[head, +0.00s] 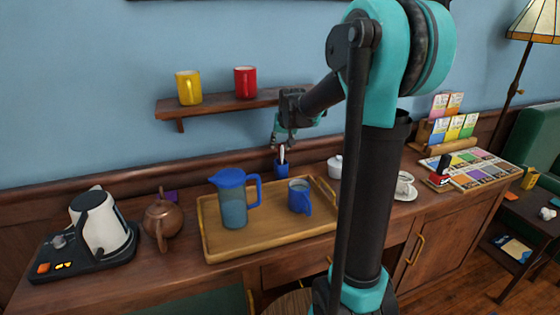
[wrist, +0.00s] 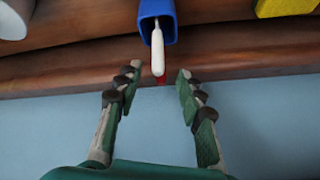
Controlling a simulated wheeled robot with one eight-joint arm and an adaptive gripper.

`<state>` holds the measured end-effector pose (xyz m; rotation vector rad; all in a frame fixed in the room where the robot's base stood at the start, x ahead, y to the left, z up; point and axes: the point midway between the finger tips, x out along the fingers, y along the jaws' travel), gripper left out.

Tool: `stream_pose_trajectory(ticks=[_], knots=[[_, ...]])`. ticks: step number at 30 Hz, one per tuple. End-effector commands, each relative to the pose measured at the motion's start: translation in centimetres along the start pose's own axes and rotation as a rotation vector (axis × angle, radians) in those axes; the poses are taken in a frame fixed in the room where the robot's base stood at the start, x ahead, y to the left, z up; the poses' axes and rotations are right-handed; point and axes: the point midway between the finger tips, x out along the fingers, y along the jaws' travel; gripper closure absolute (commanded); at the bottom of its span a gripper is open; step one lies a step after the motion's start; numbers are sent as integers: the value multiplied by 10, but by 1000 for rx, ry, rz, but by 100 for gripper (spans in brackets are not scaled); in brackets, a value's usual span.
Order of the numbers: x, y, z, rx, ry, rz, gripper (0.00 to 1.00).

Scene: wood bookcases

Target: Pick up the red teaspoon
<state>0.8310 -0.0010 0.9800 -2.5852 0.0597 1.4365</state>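A blue cup (head: 281,170) stands at the back of the sideboard near the wall, with pale utensils (head: 282,154) upright in it. In the wrist view the blue cup (wrist: 157,20) is at the top, and a white-handled utensil (wrist: 158,52) sticks out toward my gripper. A small red bit (wrist: 161,81) shows just past its end; it may be the red teaspoon, mostly hidden. My gripper (wrist: 160,71) is open, its fingers on either side of the white handle's end and apart from it. In the head view my gripper (head: 284,138) is just above the cup.
A wooden tray (head: 262,240) with a blue pitcher (head: 233,200) and blue mug (head: 299,197) lies in front. A white pot (head: 335,167) stands right of the cup. A wall shelf (head: 220,105) with yellow and red mugs is left of my gripper.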

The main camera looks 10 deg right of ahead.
Motion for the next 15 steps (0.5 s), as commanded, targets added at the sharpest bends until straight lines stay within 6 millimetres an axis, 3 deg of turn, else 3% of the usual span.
stream_pose_trajectory(ticks=[4,12,15], knots=[[13,0,0,0,0,0,62],[15,0,1,0,0,0,62],[15,0,1,0,0,0,73]])
